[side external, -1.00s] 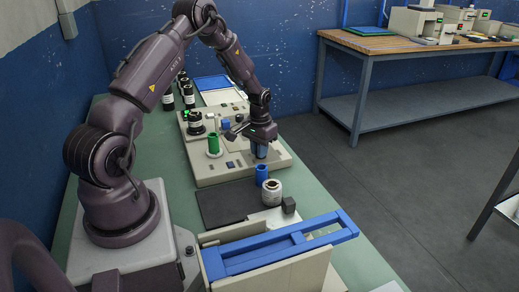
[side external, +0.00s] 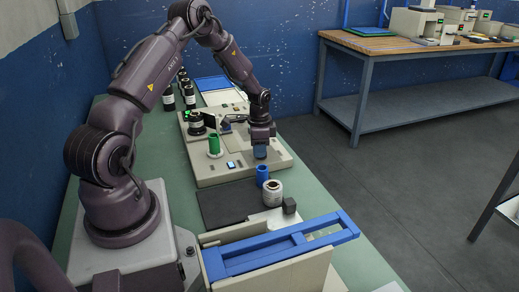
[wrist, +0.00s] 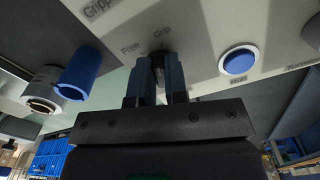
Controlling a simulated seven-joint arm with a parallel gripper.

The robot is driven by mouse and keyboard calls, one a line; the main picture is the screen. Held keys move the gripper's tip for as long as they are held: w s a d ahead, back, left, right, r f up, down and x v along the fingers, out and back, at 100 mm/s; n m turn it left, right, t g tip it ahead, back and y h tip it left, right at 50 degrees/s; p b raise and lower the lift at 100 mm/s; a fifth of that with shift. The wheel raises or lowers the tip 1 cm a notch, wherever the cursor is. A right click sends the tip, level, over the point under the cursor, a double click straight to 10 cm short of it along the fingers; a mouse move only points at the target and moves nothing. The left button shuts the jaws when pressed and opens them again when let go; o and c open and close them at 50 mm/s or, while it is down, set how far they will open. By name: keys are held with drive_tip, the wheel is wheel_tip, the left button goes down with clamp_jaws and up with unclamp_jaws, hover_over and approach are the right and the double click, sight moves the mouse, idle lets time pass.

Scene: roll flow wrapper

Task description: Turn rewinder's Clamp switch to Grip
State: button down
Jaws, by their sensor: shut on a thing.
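The rewinder (side external: 215,172) is a beige machine on the green bench in the side external view. My gripper (side external: 260,153) points down at its near right corner. In the wrist view my gripper's two fingers (wrist: 160,78) are shut on the small dark Clamp switch (wrist: 159,63), one finger on each side. The printed words Free and Grip stand just beyond it, Grip almost straight ahead of the switch and Free to the left. The fingers hide most of the switch, so I cannot tell its exact angle.
A round blue button (wrist: 238,62) sits right of my fingers. A blue core (side external: 262,176) and a white roll (side external: 272,192) stand close in front of the rewinder. A green core (side external: 214,145) stands on it. A blue frame (side external: 285,246) lies nearer the camera.

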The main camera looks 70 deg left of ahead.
drive_tip(key=shift+m, duration=1.1)
drive_tip(key=c, duration=1.1)
unclamp_jaws()
drive_tip(key=shift+c, duration=0.2)
drive_tip(key=shift+a+r, duration=0.1)
wheel_tip(320, 180, up, 13)
